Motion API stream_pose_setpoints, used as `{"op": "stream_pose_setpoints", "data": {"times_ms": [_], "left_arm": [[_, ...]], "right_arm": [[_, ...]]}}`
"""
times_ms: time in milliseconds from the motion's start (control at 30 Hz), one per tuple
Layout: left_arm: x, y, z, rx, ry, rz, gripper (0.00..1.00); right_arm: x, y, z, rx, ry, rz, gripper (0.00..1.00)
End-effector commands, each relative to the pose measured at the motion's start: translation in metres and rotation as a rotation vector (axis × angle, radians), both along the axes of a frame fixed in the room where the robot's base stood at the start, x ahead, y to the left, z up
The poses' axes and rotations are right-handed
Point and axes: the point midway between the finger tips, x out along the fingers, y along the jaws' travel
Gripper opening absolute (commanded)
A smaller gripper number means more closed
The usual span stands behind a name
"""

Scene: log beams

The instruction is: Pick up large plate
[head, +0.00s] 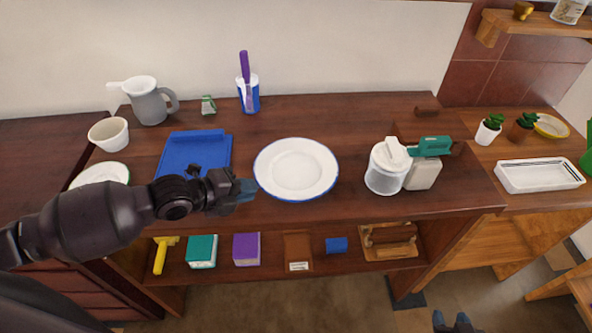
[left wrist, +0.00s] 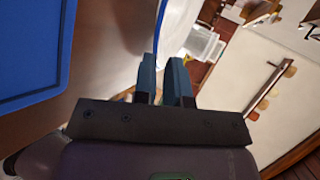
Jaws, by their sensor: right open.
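The large plate (head: 297,170) is white with a blue rim and is over the middle of the wooden counter. I cannot tell whether it touches the wood. My left gripper (head: 246,190) is at its left edge. In the left wrist view the two fingers (left wrist: 163,82) are close together, with the plate's blue rim (left wrist: 161,35) running down between them, so it looks shut on the rim. My right gripper (head: 456,323) shows only its fingertips at the bottom edge, open and empty, away from the plate.
A blue tray (head: 190,150) lies left of the plate, with a smaller plate (head: 100,174) beyond it. A glass jar (head: 384,176) and a green-topped appliance (head: 430,160) stand to the right. Boxes sit on the shelf below.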

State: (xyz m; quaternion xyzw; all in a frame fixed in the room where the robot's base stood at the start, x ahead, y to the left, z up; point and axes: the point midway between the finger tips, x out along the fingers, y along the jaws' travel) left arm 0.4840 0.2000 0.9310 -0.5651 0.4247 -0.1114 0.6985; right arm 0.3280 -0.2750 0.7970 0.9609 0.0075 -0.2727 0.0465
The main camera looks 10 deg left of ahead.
Motion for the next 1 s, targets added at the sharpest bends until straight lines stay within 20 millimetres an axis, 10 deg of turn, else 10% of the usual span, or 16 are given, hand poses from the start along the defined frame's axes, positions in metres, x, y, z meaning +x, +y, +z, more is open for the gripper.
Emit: {"op": "stream_pose_setpoints", "data": {"times_ms": [1000], "left_arm": [[0.031, -0.03, -0.024, -0.001, -0.001, 0.0, 0.0]], "right_arm": [[-0.007, -0.001, -0.004, -0.001, 0.016, -0.005, 0.43]]}}
